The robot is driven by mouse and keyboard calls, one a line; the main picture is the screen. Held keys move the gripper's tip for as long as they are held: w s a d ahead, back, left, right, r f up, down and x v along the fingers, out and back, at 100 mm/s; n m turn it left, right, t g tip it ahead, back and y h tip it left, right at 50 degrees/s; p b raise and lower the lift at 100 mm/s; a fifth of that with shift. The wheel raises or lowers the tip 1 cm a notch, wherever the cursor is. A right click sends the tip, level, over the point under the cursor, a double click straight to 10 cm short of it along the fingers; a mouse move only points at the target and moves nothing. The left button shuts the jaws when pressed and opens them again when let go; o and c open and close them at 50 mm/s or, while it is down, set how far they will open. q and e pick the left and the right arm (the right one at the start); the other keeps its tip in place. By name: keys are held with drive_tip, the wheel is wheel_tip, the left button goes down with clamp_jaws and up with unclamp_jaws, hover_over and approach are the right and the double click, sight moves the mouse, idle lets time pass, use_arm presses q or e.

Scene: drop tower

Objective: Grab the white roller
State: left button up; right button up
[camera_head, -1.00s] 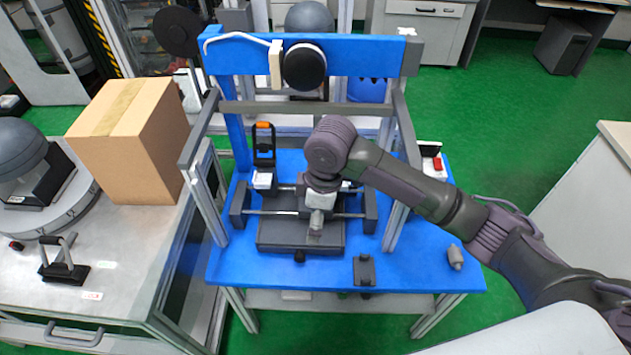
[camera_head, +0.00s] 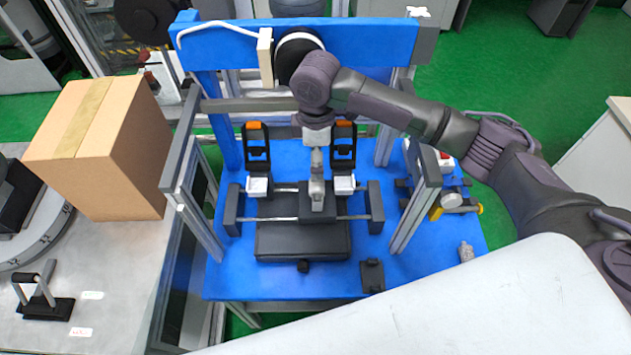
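My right gripper (camera_head: 316,187) hangs at the end of the arm coming in from the right. It points down in front of the middle of the dark clamp fixture (camera_head: 303,240) on the blue table. Its fingers look narrow from here, and I cannot tell whether they are open or shut. A small whitish cylinder (camera_head: 452,200) lies at the table's right side beside yellow parts, right of the frame post and apart from the gripper. It may be the white roller; its details are too small to be sure. My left gripper is not in view.
A blue crossbeam (camera_head: 230,48) and grey posts (camera_head: 415,205) frame the fixture. Two black clamps with orange tops (camera_head: 256,150) stand on it. A small grey piece (camera_head: 466,252) and a black block (camera_head: 372,275) lie near the front. A cardboard box (camera_head: 100,150) stands left.

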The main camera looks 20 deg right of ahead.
hover_over(320, 184)
drive_tip(key=a, duration=0.1)
wheel_tip(320, 184, down, 4)
drive_tip(key=shift+f, duration=0.1)
drive_tip(key=shift+w+d+f, duration=0.1)
drive_tip(key=shift+f, duration=0.4)
drive_tip(key=f, duration=0.4)
drive_tip(key=shift+d+f+p, duration=0.2)
drive_tip(key=shift+d+p, duration=0.1)
drive_tip(key=shift+p, duration=0.1)
drive_tip(key=shift+f, duration=0.1)
drive_tip(key=shift+c, duration=1)
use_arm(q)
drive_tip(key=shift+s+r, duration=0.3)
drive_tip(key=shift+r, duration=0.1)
use_arm(e)
drive_tip(key=c, duration=1.5)
